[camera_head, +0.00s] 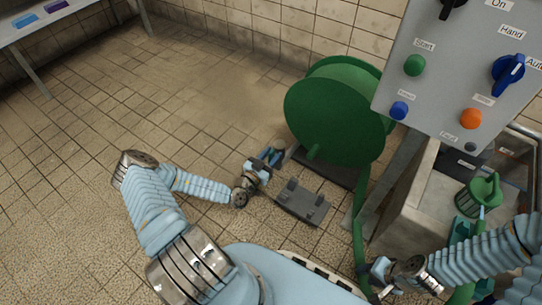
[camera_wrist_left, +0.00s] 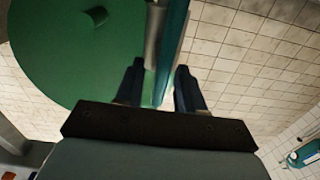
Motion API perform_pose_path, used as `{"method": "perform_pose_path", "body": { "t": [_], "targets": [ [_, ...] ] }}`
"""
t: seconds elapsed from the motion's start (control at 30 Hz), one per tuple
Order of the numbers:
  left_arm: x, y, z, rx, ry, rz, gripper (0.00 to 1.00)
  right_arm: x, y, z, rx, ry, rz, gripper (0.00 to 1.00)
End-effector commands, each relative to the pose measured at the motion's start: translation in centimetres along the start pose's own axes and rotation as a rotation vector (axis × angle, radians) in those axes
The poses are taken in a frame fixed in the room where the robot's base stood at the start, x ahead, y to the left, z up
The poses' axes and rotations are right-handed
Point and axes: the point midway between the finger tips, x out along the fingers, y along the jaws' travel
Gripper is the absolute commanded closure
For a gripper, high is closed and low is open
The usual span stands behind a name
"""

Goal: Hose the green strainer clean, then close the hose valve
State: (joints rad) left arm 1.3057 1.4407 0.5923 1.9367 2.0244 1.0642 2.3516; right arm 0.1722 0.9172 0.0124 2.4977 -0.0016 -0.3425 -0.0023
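The green strainer (camera_head: 477,198), a slotted basket with a loop handle, is upright at the basin on the right. My right gripper (camera_head: 468,228) is at its lower edge, partly hidden behind my right forearm; I cannot tell whether it grips. My left gripper (camera_head: 270,157) is low, left of the green hose reel (camera_head: 335,113). In the left wrist view its fingers (camera_wrist_left: 160,88) are apart, with a grey and teal upright strip between or behind them. The reel (camera_wrist_left: 70,45) fills the upper left there. A green hose (camera_head: 359,215) runs down from the reel. I cannot make out the hose valve.
A grey control panel (camera_head: 440,95) with buttons and a blue switch stands above the basin (camera_head: 410,205). A grey foot plate (camera_head: 302,203) lies on the floor before the reel. A bench (camera_head: 55,18) is at upper left. The tiled floor on the left is clear.

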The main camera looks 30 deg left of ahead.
Motion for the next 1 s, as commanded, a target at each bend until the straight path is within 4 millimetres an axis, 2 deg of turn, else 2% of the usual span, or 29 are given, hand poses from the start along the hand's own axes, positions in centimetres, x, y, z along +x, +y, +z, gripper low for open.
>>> {"method": "perform_pose_path", "body": {
  "t": [0.03,0.23,0.27,0.67,1.0],
  "targets": [
    [0.0,0.0,0.0,0.0,0.0,0.0,0.68,0.0,0.0,0.0,0.0,0.0,0.0,0.62],
    [0.0,0.0,0.0,0.0,0.0,0.0,0.98,0.0,0.0,0.0,0.0,0.0,0.0,0.62],
    [0.0,0.0,0.0,0.0,0.0,0.0,1.0,0.0,0.0,0.0,0.0,0.0,0.0,0.62],
    [-0.1,0.1,-0.1,0.049,-0.001,0.0,1.0,-0.6,-0.1,0.0,0.0,0.001,0.001,0.62],
    [0.0,0.8,-0.2,0.287,-0.003,0.0,1.0,-2.5,-0.7,-0.2,0.002,0.007,0.005,0.62]
  ]
}}
